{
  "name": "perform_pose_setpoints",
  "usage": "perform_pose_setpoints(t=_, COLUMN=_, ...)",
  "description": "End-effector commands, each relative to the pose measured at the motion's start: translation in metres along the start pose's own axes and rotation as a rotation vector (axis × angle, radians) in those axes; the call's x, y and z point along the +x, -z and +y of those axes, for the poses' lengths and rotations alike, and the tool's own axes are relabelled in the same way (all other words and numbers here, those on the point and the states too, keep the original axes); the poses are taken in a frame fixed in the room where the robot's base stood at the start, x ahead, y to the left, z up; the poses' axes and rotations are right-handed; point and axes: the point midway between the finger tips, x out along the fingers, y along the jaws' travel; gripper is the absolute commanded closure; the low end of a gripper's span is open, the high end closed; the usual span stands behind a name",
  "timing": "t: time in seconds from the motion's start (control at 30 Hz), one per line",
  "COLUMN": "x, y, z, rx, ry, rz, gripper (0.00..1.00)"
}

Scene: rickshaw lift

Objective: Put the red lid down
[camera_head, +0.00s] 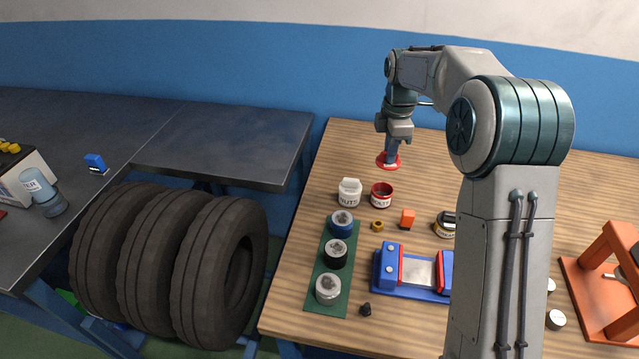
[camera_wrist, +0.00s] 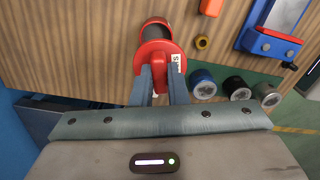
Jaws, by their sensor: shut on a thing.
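The red lid (camera_head: 381,162) is a flat round disc with a raised grip in its middle. My gripper (camera_head: 391,156) is shut on that grip and points down at the back left of the wooden table (camera_head: 520,150). In the wrist view, the lid (camera_wrist: 157,49) sits at the fingertips of my gripper (camera_wrist: 161,80), a white label beside them. The open red can (camera_head: 381,196) stands just in front of the lid. It also shows partly behind the lid in the wrist view (camera_wrist: 154,27). I cannot tell whether the lid touches the table.
A white jar (camera_head: 349,191) stands left of the can. An orange block (camera_head: 407,219) and a brass nut (camera_head: 377,226) lie in front. A green strip (camera_head: 318,262) holds three round pots. A blue vise (camera_head: 388,266) lies nearby. Bare wood surrounds the lid.

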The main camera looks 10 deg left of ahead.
Motion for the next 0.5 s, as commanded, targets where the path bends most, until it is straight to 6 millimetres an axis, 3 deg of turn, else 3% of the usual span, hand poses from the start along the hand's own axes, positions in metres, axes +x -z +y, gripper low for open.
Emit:
perform_pose_setpoints(t=0.03, x=0.002, y=0.023, z=0.015, rx=-0.068, ry=0.003, rz=0.001, gripper=1.0)
perform_pose_setpoints(t=0.1, x=0.009, y=0.051, z=0.031, rx=-0.155, ry=0.004, rz=0.0, gripper=1.0)
perform_pose_setpoints(t=0.3, x=0.029, y=0.125, z=0.061, rx=-0.368, ry=0.003, rz=-0.003, gripper=1.0)
perform_pose_setpoints(t=0.5, x=0.043, y=0.168, z=0.072, rx=-0.488, ry=0.003, rz=-0.006, gripper=1.0)
